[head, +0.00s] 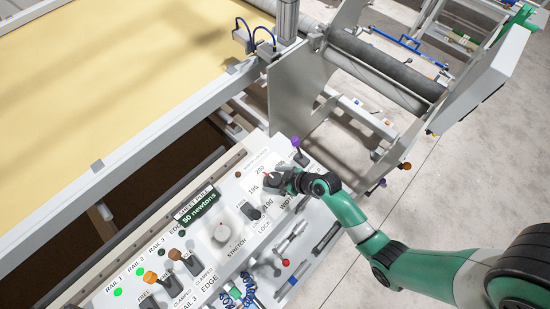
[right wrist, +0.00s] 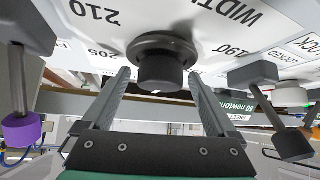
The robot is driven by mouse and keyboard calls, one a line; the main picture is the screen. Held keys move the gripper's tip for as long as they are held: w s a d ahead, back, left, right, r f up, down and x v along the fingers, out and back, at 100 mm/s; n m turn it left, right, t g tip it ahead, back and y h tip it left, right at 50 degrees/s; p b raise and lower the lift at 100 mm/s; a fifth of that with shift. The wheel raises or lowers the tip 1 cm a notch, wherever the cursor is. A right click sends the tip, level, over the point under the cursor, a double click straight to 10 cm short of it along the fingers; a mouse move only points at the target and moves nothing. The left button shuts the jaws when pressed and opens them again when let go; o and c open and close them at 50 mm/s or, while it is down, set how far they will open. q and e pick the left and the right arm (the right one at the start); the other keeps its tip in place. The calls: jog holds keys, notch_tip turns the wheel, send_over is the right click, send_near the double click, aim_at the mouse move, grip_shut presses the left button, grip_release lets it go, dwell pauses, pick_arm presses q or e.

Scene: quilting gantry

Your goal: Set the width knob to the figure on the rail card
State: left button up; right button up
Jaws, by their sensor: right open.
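The dark width knob (right wrist: 162,68) is at the top middle of the right wrist view, on a white panel with the word WIDTH and figures such as 190, 205 and 210 around it. My right gripper (right wrist: 158,78) is open, its fingertips on either side of the knob with a small gap at each. In the head view my right gripper (head: 283,182) is over the knob's place on the panel and hides much of it. Where the knob points cannot be made out. No rail card can be read in either view. My left gripper is not in view.
The white control panel (head: 205,262) carries a stretch dial (head: 222,231), a lock lever (head: 250,211), orange and brown-tipped levers and a green display (head: 198,206) reading 50 newtons. A purple-tipped lever (right wrist: 22,130) stands close by the gripper. Tools lie along the panel's front.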

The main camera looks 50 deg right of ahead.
jog(key=c, duration=1.4)
jog(key=shift+o, duration=0.2)
jog(key=shift+r, duration=0.1)
